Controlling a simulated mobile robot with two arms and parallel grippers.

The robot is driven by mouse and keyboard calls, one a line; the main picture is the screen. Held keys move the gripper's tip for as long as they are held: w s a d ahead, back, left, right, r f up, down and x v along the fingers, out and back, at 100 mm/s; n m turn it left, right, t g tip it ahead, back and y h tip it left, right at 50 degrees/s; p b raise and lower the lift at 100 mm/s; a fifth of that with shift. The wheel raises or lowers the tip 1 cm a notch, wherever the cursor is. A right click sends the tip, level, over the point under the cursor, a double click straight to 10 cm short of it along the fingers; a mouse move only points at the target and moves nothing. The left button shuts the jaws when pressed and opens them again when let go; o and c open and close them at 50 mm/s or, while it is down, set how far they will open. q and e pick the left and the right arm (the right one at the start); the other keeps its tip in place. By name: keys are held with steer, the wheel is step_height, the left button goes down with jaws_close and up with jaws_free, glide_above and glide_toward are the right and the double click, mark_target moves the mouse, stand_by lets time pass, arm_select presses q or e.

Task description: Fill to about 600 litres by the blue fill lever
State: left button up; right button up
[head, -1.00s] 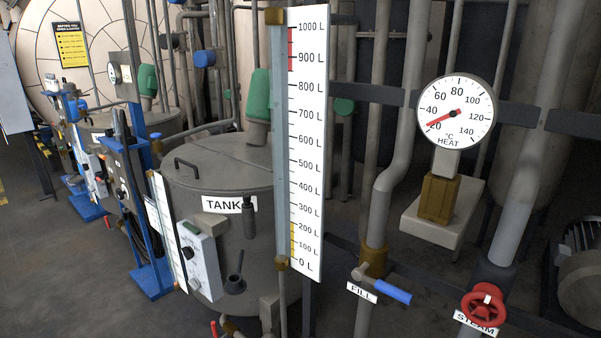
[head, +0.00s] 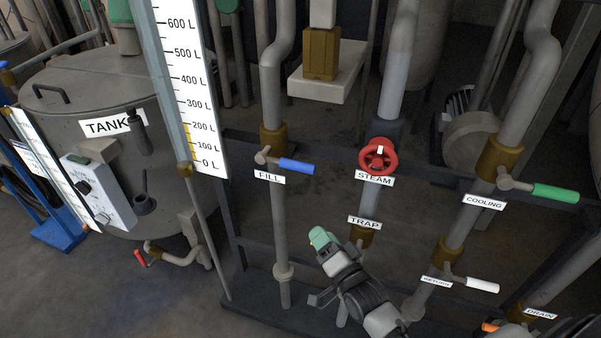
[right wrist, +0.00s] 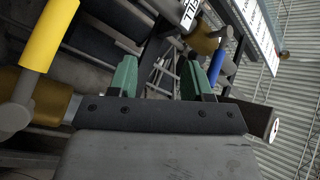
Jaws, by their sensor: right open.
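The blue fill lever (head: 296,166) points right from its valve on a vertical pipe, above the FILL label (head: 269,176). My left gripper is not in view.
The red steam wheel (head: 378,157) is right of the fill lever. The green cooling lever (head: 555,192) and white return lever (head: 482,285) are farther right. A yellow lever (right wrist: 48,35) is close at left in the wrist view. The tank (head: 110,90) stands at left.

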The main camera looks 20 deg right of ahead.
mark_target(301, 171)
step_height(301, 171, up, 11)
steer(key=m+t+y, duration=0.1)
steer(key=m+t, duration=0.1)
steer(key=t, duration=0.1)
steer(key=x, duration=0.6)
steer(key=p+x, duration=0.1)
steer(key=x, duration=0.3)
steer(key=shift+a, duration=0.3)
steer(key=shift+c, duration=0.2)
jaws_close()
